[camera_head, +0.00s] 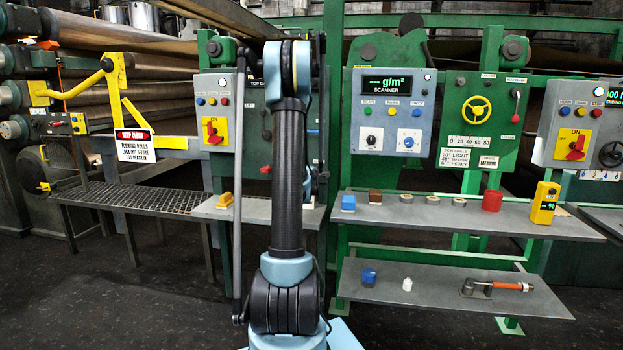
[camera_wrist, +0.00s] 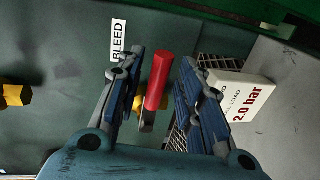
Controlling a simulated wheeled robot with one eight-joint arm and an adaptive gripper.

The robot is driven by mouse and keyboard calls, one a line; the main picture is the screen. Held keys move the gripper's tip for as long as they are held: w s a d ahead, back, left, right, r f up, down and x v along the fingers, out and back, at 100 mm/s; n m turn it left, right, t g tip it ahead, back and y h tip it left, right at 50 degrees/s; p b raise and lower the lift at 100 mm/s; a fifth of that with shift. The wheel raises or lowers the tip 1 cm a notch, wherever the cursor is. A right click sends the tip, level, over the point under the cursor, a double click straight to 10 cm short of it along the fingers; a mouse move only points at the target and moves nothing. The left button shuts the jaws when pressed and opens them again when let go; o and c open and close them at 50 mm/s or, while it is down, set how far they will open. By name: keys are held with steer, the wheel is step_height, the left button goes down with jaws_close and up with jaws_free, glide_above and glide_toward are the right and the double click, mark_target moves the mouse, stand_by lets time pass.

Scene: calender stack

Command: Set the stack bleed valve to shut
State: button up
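The bleed valve's red lever handle (camera_wrist: 157,80) shows in the wrist view beside a white BLEED label (camera_wrist: 118,40) on a dark green panel. A short metal shank (camera_wrist: 147,121) runs down from the red grip, and a bit of yellow body (camera_wrist: 137,102) shows behind the left finger. My gripper (camera_wrist: 160,66) is open, one finger on each side of the red handle, with gaps visible on both sides. Whether the handle lies fully at fingertip depth is unclear. In the head view my arm hides the valve and my gripper.
In the wrist view a white 2.0 bar plate (camera_wrist: 240,103) stands close right of the right finger, with metal grating (camera_wrist: 208,64) behind. A yellow fitting (camera_wrist: 14,96) is at the left. In the head view a grey shelf (camera_head: 400,212) carries small objects at the right.

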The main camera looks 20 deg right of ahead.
steer(key=v, duration=1.2)
stand_by(0.6)
steer(key=s+a+f+m+g+y, duration=0.3)
steer(key=s+a, duration=0.6)
steer(key=s, duration=0.4)
steer(key=s+a+f+m+g+y, duration=0.3)
steer(key=s+a+f+m+g, duration=0.1)
steer(key=s+a, duration=0.6)
steer(key=s+a+f+m+g+y, duration=0.3)
steer(key=s+a+f, duration=0.2)
steer(key=s+a, duration=0.5)
steer(key=s, duration=0.5)
steer(key=shift+s+f+g, duration=0.3)
steer(key=shift+s+f, duration=0.05)
steer(key=shift+s, duration=0.05)
